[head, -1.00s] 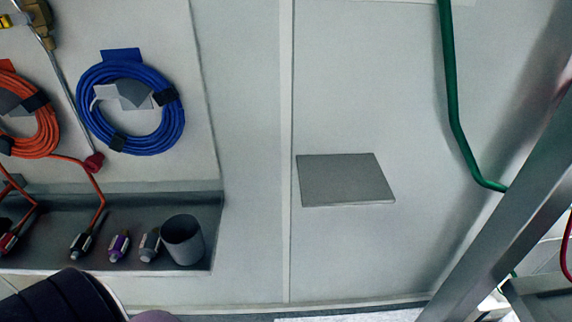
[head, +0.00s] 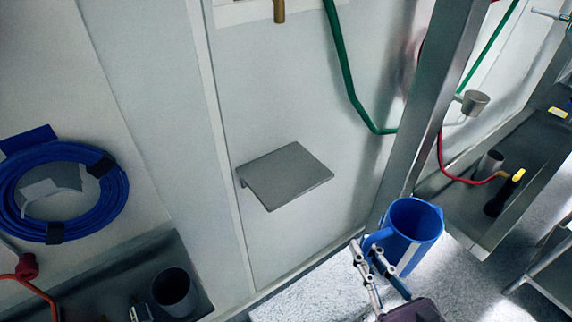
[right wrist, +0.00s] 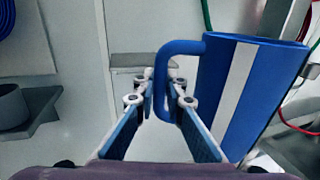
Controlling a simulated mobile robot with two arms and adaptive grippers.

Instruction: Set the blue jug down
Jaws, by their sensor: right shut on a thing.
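The blue jug (head: 415,226) has a white stripe and an open top. It is in the lower right of the head view, held in the air and slightly tilted. My right gripper (head: 369,254) is shut on its handle. In the right wrist view the jug (right wrist: 262,85) fills the right side, and its handle passes between the fingertips of my right gripper (right wrist: 160,92). A small grey wall shelf (head: 287,175) is bare and lies up and to the left of the jug. My left gripper is not in view.
A metal post (head: 430,110) stands just behind and right of the jug. A coiled blue hose (head: 112,205) hangs at left above a dark trough with a grey cup (head: 175,292). A green pipe (head: 350,85) runs down the wall. Another trough is at right.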

